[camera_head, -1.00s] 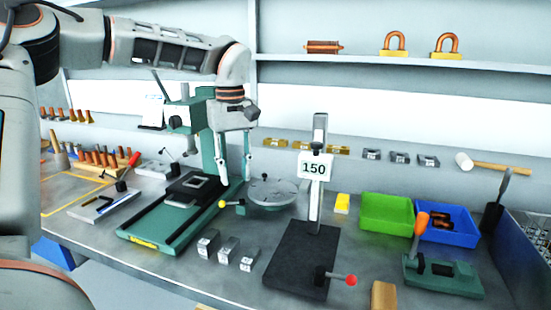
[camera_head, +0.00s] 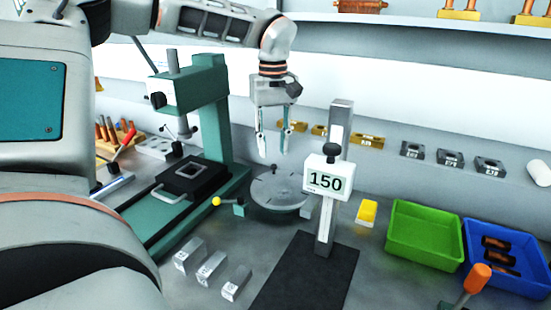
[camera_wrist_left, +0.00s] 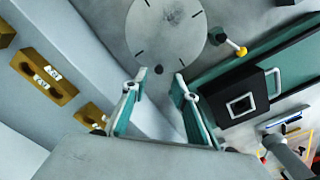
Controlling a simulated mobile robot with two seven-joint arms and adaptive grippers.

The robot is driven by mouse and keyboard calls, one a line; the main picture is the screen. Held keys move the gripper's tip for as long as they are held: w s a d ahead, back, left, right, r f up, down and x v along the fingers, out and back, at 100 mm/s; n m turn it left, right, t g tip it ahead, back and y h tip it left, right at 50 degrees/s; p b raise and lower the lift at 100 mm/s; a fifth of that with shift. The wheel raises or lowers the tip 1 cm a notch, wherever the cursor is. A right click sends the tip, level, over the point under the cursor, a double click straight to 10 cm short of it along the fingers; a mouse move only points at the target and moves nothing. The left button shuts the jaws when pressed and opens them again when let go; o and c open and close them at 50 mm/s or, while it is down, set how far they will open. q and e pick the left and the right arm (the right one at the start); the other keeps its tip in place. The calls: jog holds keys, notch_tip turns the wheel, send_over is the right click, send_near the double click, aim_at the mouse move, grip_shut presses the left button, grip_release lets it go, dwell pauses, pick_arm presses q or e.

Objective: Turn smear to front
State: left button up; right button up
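A round grey turntable disc (camera_head: 280,192) with dark radial marks lies flat on the bench, right of the green press. It also shows in the left wrist view (camera_wrist_left: 190,42), with a small dark peg (camera_wrist_left: 158,70) at its rim. I cannot tell clearly which mark is the smear. My left gripper (camera_head: 270,151) points down over the far side of the disc, open and empty. In the left wrist view its fingertips (camera_wrist_left: 155,84) are apart, just off the disc's rim beside the peg. My right gripper is not in view.
The green press (camera_head: 215,110) stands left of the disc. A gauge stand with a "150" sign (camera_head: 325,181) stands close on its right. Small metal blocks (camera_head: 210,267) lie in front. A green bin (camera_head: 425,235) and a blue bin (camera_head: 508,258) are at right.

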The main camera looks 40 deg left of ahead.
aim_at(274, 165)
pick_arm(q)
jog(key=shift+f, duration=2.2)
jog(key=shift+c, duration=0.3)
grip_shut()
